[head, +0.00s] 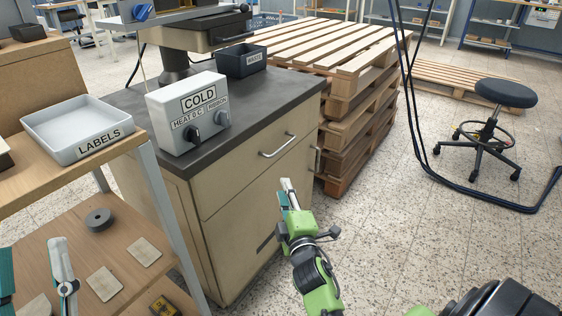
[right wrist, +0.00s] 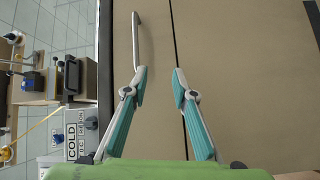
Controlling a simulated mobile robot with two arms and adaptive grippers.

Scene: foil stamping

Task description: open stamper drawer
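The beige cabinet (head: 230,240) under the dark worktop has a wide drawer front (head: 240,172) with a silver bar handle (head: 278,146); the drawer looks closed. My right gripper (head: 287,183) is in front of the cabinet, a little below the handle. In the right wrist view its two fingers (right wrist: 159,74) are apart with nothing between them. The handle (right wrist: 136,40) shows ahead of the left-hand finger, and the drawer's lower seam (right wrist: 174,45) lies ahead of the other. My left gripper (head: 35,272) is partly cut off at lower left; its fingers look spread and empty.
A LABELS tray (head: 75,128) is on the left shelf. Stacked pallets (head: 350,110) stand right of the cabinet. The floor (head: 400,230) in front is clear.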

